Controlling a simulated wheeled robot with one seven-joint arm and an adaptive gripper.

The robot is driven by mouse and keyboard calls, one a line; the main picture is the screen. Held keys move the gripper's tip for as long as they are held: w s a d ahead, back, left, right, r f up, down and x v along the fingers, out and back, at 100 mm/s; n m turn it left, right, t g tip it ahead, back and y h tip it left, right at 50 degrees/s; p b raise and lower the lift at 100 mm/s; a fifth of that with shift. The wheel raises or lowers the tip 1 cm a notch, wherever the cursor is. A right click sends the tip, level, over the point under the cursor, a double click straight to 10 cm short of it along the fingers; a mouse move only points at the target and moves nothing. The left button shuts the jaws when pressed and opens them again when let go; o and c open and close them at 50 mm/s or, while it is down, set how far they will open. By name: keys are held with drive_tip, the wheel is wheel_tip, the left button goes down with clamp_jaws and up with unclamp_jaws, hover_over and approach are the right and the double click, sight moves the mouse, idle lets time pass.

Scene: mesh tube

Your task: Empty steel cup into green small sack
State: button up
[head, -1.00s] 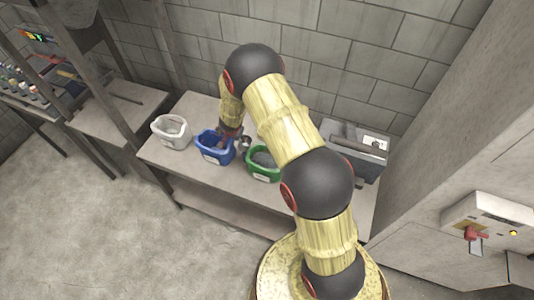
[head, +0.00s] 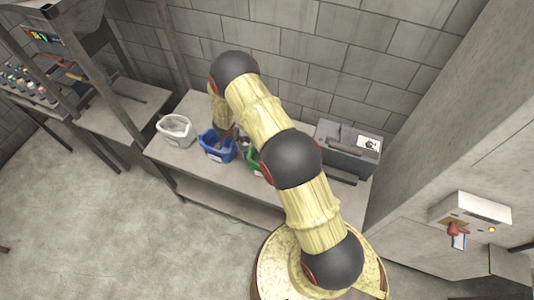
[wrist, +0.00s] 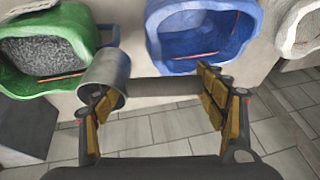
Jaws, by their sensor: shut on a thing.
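The steel cup (wrist: 104,78) lies tilted at the tip of the left finger of my gripper (wrist: 152,92) in the wrist view. The green small sack (wrist: 84,40) stands open just left of the cup, with dark grey grainy contents. In the head view the green sack (head: 253,162) is mostly hidden behind my arm, and the cup (head: 244,142) shows small between the blue and green sacks. The inside of the cup is hidden.
A blue sack (head: 215,149) and a white sack (head: 175,128) stand left of the green one on the table (head: 195,172) in the head view. A grey box (head: 345,150) stands at the table's right. A block wall (head: 300,70) rises behind.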

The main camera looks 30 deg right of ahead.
drive_tip(key=shift+w+a+f, duration=0.15)
drive_tip(key=shift+w+f, duration=0.2)
drive_tip(key=shift+f, duration=0.15)
drive_tip(key=shift+a+f+g+h, duration=0.1)
drive_tip(key=shift+f+g+h, duration=0.15)
drive_tip(key=shift+g+h, duration=0.05)
drive_tip(key=shift+w+a+f+g+h+b, duration=0.1)
drive_tip(key=shift+w+f+g+h+b, duration=0.1)
drive_tip(key=shift+f+b, duration=0.15)
drive_tip(key=shift+w+a+f+g+h+b, duration=0.1)
drive_tip(key=shift+f+g+b, duration=0.1)
drive_tip(key=shift+f+b, duration=0.15)
drive_tip(key=shift+a, duration=0.1)
